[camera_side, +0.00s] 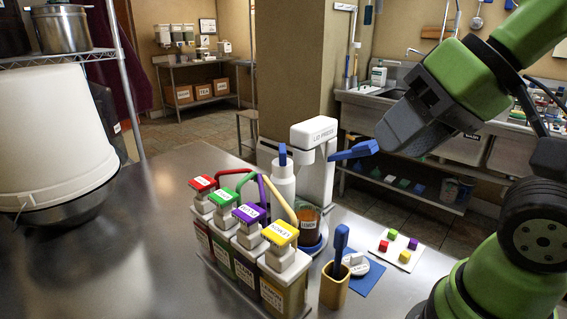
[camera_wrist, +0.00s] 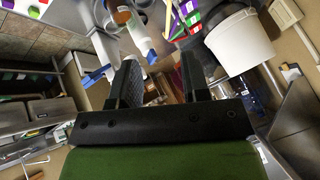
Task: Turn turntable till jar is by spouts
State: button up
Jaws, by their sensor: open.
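In the side view a jar (camera_side: 307,220) with amber-brown contents and a pale label stands under the white lid press (camera_side: 314,133). It rests on a small round blue turntable (camera_side: 316,246). Four pump bottles with red, green, purple and yellow heads stand in a row to the left, their curved spouts (camera_side: 282,200) reaching toward the jar. It is not clear how close the jar is to the spout ends. My gripper (camera_side: 392,137) is up and right of the press, apart from it. In the wrist view my gripper (camera_wrist: 160,77) is open with nothing between its fingers.
The press's blue lever (camera_side: 354,150) sticks out toward my gripper. A yellow cup (camera_side: 335,285) with a blue-handled tool, a blue mat (camera_side: 364,275) and a white card (camera_side: 402,250) with coloured cubes lie in front.

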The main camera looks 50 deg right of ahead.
dwell(0.5)
jog(key=w+d+r+g, duration=0.1)
jog(key=w+r+g, duration=0.1)
jog(key=w+r, duration=0.3)
jog(key=m+g+h, duration=0.2)
jog(key=m+g, duration=0.3)
send_over(283, 150)
notch_tip(283, 150, down, 7)
jog(key=shift+w+d+f, duration=0.1)
jog(key=shift+f, duration=0.05)
notch_tip(283, 150, down, 10)
jog(key=shift+r, duration=0.1)
jog(key=shift+c, duration=0.3)
